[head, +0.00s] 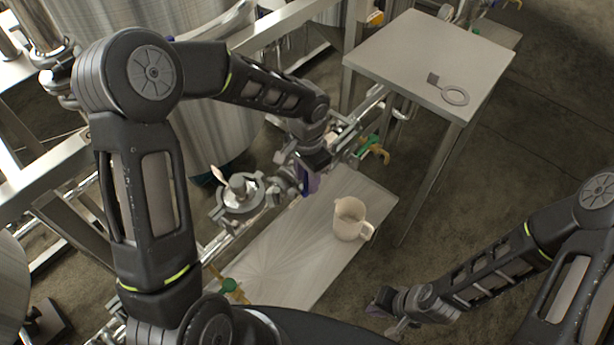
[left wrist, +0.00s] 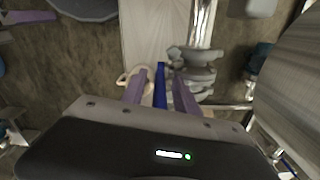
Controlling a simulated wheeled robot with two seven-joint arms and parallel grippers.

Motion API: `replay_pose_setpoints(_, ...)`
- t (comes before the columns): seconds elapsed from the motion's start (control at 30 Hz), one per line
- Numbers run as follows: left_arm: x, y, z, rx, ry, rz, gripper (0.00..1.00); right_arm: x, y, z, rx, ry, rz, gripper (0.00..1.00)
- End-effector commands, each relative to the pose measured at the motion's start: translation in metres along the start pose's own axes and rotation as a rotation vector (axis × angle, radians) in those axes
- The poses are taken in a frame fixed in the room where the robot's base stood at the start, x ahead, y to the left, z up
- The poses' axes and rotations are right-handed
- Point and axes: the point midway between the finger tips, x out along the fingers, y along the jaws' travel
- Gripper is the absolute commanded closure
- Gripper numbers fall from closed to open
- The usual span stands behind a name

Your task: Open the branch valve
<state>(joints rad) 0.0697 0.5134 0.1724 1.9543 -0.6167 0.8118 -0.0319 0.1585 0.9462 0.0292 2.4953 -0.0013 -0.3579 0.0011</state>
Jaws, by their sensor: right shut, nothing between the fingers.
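A valve with a blue lever handle (left wrist: 160,88) is on the pipework beside the tank; I take it for the branch valve. In the left wrist view my left gripper (left wrist: 161,90) is open, with one purple finger on each side of the blue handle and visible gaps beside it. In the head view my left gripper (head: 308,182) is low over the left edge of the bench, and the arm hides part of the valve. Steel fittings (left wrist: 195,68) sit just right of the fingers. My right gripper (head: 393,318) is shut and empty at the lower right, away from the pipework.
A beige jug (head: 349,219) stands on the low bench (head: 290,262) near my left gripper. A higher table (head: 420,45) holds a grey ring tool (head: 453,95). Green valves with yellow handles (head: 373,150) sit on the pipes. The large steel tank (head: 208,130) stands behind. Floor is clear at right.

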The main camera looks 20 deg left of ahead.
Motion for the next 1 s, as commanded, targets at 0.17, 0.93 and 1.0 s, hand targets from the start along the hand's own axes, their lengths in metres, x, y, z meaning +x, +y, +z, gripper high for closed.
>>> replay_pose_setpoints(0.17, 0.0000, 0.0000, 0.0001, 0.000, 0.000, 0.000, 0.64, 0.0000, 0.0000, 0.0001, 0.000, 0.000, 0.000, 1.00)
replay_pose_setpoints(0.93, -0.0004, 0.0001, 0.0000, 0.000, 0.000, 0.000, 1.00, 0.0000, 0.0000, 0.0000, 0.000, 0.000, 0.000, 1.00)
replay_pose_setpoints(1.0, -0.0005, 0.0001, 0.0000, 0.000, 0.000, 0.000, 1.00, 0.0000, 0.0000, 0.0001, 0.000, 0.000, 0.000, 1.00)
